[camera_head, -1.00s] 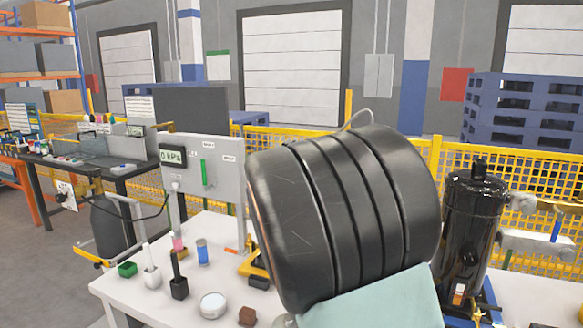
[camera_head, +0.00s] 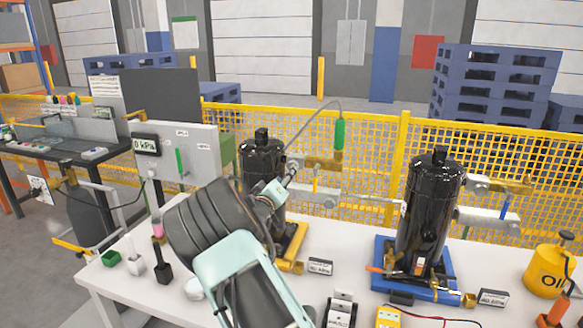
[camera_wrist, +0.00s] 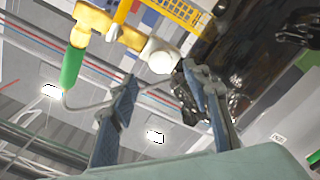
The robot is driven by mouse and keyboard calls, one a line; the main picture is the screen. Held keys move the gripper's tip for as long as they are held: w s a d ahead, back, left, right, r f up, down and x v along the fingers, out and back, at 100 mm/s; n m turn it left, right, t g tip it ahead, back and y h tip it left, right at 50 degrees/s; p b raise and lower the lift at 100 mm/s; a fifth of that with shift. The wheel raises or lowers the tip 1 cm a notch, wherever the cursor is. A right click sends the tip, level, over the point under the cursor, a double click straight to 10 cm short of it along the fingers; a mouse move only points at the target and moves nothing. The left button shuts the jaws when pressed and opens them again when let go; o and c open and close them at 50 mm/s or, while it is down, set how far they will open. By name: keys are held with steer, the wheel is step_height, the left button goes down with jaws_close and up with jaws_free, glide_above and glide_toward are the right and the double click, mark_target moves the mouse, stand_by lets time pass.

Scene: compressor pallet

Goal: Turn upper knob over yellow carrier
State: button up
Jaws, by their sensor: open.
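A black cylindrical compressor (camera_head: 262,155) stands upright on the yellow carrier (camera_head: 296,240). Its upper valve, with brass body (camera_head: 322,163) and green hose fitting (camera_head: 339,135), reaches out to the right. My gripper (camera_head: 277,190) is in front of the compressor, just below this valve, partly hidden by its own links. In the wrist view, my gripper (camera_wrist: 160,78) is open and empty, fingers pointing toward a round white knob (camera_wrist: 162,61). The knob appears just beyond the fingertips, between them; contact cannot be told. The brass body (camera_wrist: 94,20) and green fitting (camera_wrist: 73,66) show to its left.
A grey hose (camera_head: 312,118) loops from the green fitting toward the compressor. A second valve (camera_head: 322,198) sits lower. A black compressor on a blue carrier (camera_head: 385,262) stands right. A gauge panel (camera_head: 180,157) is left. A yellow oil can (camera_head: 550,270) is far right.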

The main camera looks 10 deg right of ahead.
steer(key=p+x, duration=0.1)
steer(key=x, duration=0.6)
steer(key=shift+w, duration=0.15)
steer(key=shift+d, duration=0.1)
steer(key=c, duration=1.2)
steer(key=shift+o, duration=0.2)
